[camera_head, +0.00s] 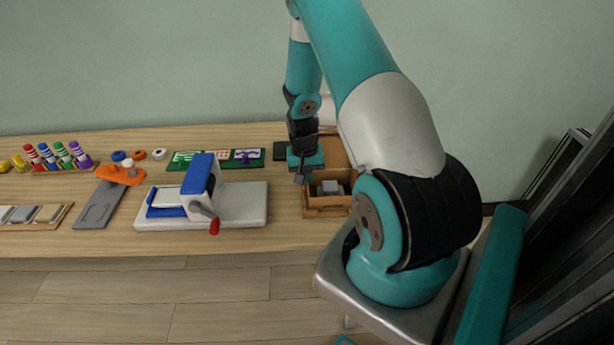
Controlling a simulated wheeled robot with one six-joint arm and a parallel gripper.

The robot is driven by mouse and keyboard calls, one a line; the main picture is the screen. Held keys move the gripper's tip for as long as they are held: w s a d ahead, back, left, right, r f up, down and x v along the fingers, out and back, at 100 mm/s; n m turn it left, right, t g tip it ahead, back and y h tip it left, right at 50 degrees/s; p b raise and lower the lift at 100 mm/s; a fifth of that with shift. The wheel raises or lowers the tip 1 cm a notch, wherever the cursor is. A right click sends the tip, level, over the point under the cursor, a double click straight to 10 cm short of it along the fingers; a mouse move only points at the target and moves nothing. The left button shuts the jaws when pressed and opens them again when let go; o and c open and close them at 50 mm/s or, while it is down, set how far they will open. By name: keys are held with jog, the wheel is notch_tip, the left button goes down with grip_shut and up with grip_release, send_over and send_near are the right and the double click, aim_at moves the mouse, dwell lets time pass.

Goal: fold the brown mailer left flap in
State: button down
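The brown mailer (317,212) is an open box on the right part of the table, with a grey item (329,187) inside. A raised brown panel shows at its back, partly behind my arm. My gripper (301,178) points down at the mailer's left side, close to its left edge. I cannot tell whether it touches the left flap, which is mostly hidden or too small to make out. The fingers are too small to tell whether they are open or shut.
A white and blue press with a red-knobbed handle (214,227) stands left of the mailer. Green cards (186,160) lie behind it. An orange tool (121,175), a grey plate (97,208) and colored spools (81,154) are further left. A dark block (280,151) sits behind my gripper.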

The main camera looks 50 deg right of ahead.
jog(key=shift+s+d, duration=0.1)
jog(key=shift+s+d+f+t+y+b, duration=0.1)
jog(key=shift+s+d+t+y+b, duration=0.1)
jog(key=shift+t+y+b, duration=0.25)
jog(key=shift+s+d+f+t+y+b, duration=0.1)
jog(key=shift+s+t+y+b, duration=0.1)
jog(key=shift+t+y, duration=0.35)
jog(key=t, duration=0.1)
jog(key=t+y+b, duration=0.1)
jog(key=y+b, duration=0.1)
jog(key=shift+s+d+f+t, duration=0.2)
jog(key=shift+s+d+t, duration=0.05)
jog(key=shift+t, duration=0.15)
jog(key=shift+s+d+f+t+y+b, duration=0.1)
jog(key=shift+s+t+y+b, duration=0.05)
jog(key=shift+t+y+b, duration=0.65)
jog(key=shift+s+d+f+t+y+b, duration=0.1)
jog(key=shift+t+y+b, duration=0.6)
jog(key=shift+t+b, duration=0.15)
jog(key=c, duration=1.4)
grip_release()
jog(key=shift+o, duration=0.2)
